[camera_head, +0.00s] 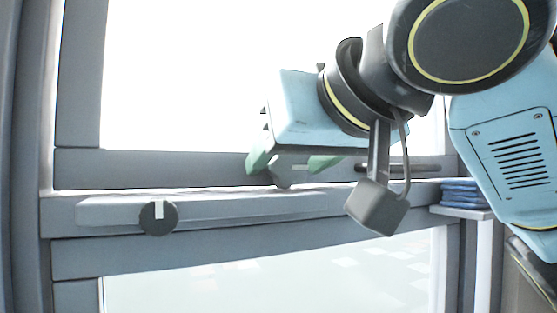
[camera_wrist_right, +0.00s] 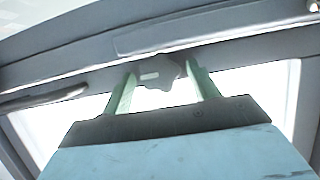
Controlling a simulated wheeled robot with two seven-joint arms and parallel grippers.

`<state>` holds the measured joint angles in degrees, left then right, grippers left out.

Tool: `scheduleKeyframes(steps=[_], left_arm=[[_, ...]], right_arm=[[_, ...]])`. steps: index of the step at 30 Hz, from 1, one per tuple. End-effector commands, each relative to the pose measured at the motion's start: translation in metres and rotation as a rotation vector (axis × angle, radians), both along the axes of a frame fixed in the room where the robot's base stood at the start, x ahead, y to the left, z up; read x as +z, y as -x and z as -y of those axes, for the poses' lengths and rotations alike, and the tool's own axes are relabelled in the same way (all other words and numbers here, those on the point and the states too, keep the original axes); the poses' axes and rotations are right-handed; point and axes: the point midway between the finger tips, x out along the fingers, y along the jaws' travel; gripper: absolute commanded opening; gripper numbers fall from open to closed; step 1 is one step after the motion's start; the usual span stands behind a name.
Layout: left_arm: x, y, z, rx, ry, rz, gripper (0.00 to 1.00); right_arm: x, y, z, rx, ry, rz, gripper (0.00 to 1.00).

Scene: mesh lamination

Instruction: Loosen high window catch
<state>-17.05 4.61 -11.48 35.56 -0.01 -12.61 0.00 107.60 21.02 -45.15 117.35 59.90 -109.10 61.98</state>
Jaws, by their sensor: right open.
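A grey lobed catch (camera_head: 284,178) with a light bar mark sits on the window frame below the upper pane, partly hidden by my gripper in the head view. In the right wrist view the catch (camera_wrist_right: 160,75) shows with its mark lying nearly level. My right gripper (camera_head: 288,167) has green fingers, which stand open on either side of the catch. In the right wrist view the fingers of my right gripper (camera_wrist_right: 162,74) flank it, with visible gaps. I cannot tell whether either finger touches it. My left gripper is not in view.
A dark round knob (camera_head: 158,219) with an upright white mark sits on the rail (camera_head: 235,208) at left. A dark bar handle (camera_head: 425,168) is right of the gripper; a handle (camera_wrist_right: 42,97) shows in the wrist view. A blue folded stack (camera_head: 461,194) rests on a ledge at right.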

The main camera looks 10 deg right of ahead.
Motion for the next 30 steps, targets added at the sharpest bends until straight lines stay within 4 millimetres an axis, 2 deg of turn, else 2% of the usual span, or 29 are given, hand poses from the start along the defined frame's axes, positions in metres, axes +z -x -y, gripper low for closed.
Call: scheduleKeyframes(steps=[6,7,17,22,30], left_arm=[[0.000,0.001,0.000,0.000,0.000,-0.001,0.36],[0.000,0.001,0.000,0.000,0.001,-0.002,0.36],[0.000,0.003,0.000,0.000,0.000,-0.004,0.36],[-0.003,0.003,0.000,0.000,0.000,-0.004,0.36],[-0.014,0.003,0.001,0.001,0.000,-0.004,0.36]], right_arm=[[0.000,0.000,0.000,0.001,0.000,0.000,0.60],[0.000,0.000,0.000,0.001,0.001,0.000,0.57],[0.000,0.000,-0.001,0.001,0.001,0.000,0.15],[0.000,0.000,-0.002,0.001,0.057,0.020,0.15],[-0.002,0.001,-0.004,0.000,0.306,0.101,0.15]])
